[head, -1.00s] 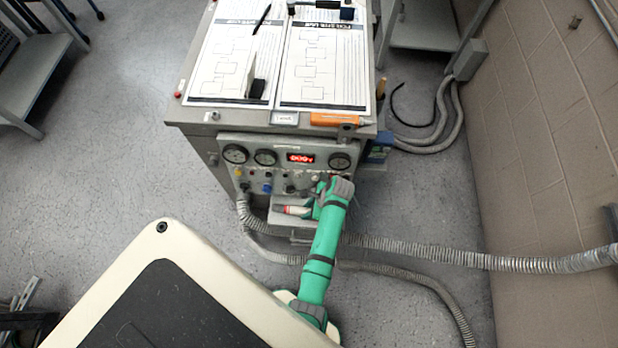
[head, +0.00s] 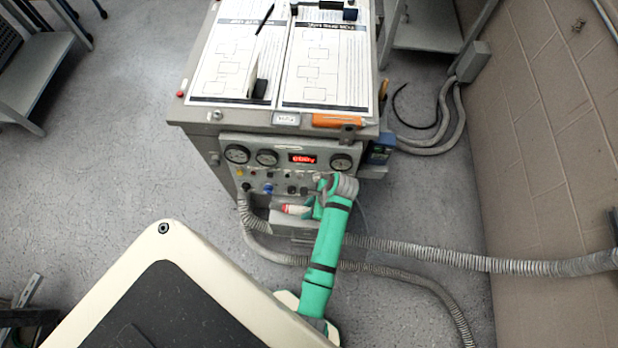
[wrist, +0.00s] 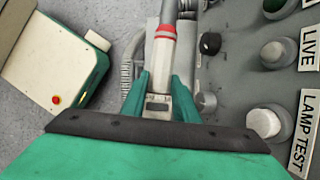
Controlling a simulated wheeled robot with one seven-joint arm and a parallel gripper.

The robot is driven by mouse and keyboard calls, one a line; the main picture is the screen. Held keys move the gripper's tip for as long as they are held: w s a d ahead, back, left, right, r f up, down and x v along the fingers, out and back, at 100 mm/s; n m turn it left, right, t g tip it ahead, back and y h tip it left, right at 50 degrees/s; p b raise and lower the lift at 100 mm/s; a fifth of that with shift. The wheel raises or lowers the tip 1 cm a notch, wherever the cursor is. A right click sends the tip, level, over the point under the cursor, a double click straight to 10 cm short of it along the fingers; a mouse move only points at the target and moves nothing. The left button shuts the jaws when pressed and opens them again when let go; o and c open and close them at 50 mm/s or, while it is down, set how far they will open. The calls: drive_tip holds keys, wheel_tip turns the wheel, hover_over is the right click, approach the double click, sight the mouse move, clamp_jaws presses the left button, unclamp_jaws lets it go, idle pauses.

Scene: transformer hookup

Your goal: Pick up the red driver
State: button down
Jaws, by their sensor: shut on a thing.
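The red driver (wrist: 164,48) shows in the wrist view as a pale grey shaft-like body with a red band, between my two green fingers. My gripper (wrist: 160,88) is shut on it. In the head view the driver (head: 293,209) is a small red and white piece sticking out to the left of my gripper (head: 313,208). It is in front of the lower part of the grey cabinet's panel. Its far end runs out of the top of the wrist view, and whether it touches the ledge below is unclear.
The grey cabinet (head: 203,142) has gauges, a red display (head: 302,159) and knobs close beside my gripper. Papers and an orange tool (head: 338,121) lie on its top. Ribbed hoses (head: 480,262) cross the floor to the right. A brick wall (head: 560,150) bounds the right side.

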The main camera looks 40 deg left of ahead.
drive_tip(key=s+d, duration=0.4)
drive_tip(key=s, duration=0.3)
drive_tip(key=s+d, duration=0.5)
drive_tip(key=s, duration=0.3)
drive_tip(key=shift+s+d, duration=0.3)
